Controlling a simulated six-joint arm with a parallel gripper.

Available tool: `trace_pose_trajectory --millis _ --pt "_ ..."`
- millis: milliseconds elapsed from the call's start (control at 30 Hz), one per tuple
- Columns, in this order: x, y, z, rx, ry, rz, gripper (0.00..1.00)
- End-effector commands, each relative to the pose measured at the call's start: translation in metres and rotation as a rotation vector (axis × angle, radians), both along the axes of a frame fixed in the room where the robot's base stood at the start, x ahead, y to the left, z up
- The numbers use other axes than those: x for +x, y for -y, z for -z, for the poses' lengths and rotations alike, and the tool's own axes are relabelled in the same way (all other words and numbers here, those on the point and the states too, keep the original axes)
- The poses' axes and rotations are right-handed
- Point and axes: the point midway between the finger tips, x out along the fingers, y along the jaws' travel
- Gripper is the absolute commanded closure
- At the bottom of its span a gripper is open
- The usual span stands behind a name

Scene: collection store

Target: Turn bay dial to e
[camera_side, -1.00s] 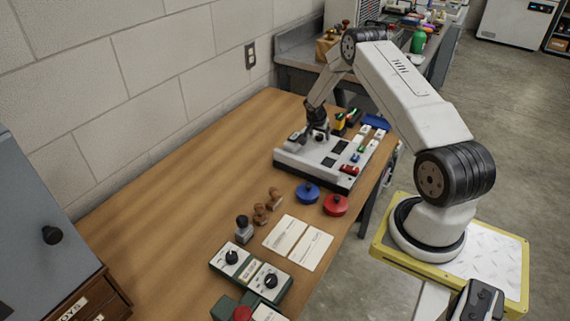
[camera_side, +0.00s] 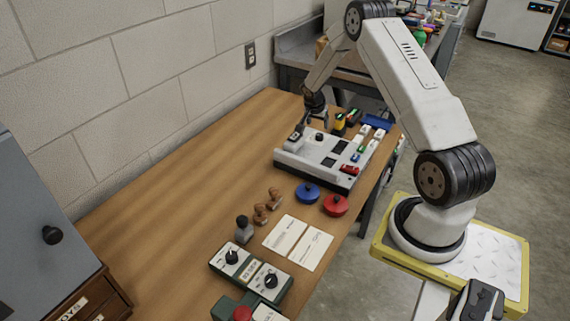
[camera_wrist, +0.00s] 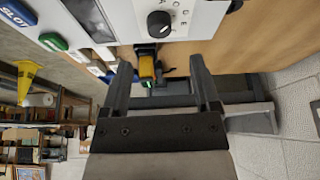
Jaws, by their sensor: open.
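A white console (camera_side: 300,158) lies at the far end of the wooden table. A round black dial (camera_side: 319,136) sits on its top near the far side. My gripper (camera_side: 316,116) is above the console's far end, apart from the dial. In the wrist view my gripper (camera_wrist: 160,62) has its two fingers spread, with nothing held between them. Two more black dials (camera_side: 232,257) (camera_side: 270,281) sit on a green-edged box near the front; I cannot read which is the bay dial.
White cards (camera_side: 285,234), wooden stamps (camera_side: 274,197) and a grey-based stamp (camera_side: 244,230) lie nearer. A yellow item (camera_side: 340,121) is right of my gripper.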

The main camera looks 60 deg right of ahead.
Motion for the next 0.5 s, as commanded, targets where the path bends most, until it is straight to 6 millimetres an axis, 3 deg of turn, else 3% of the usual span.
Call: trace_pose_trajectory --millis 500 --pt "-0.0006 -0.0038 -0.0084 0.001 0.0 0.0 0.21"
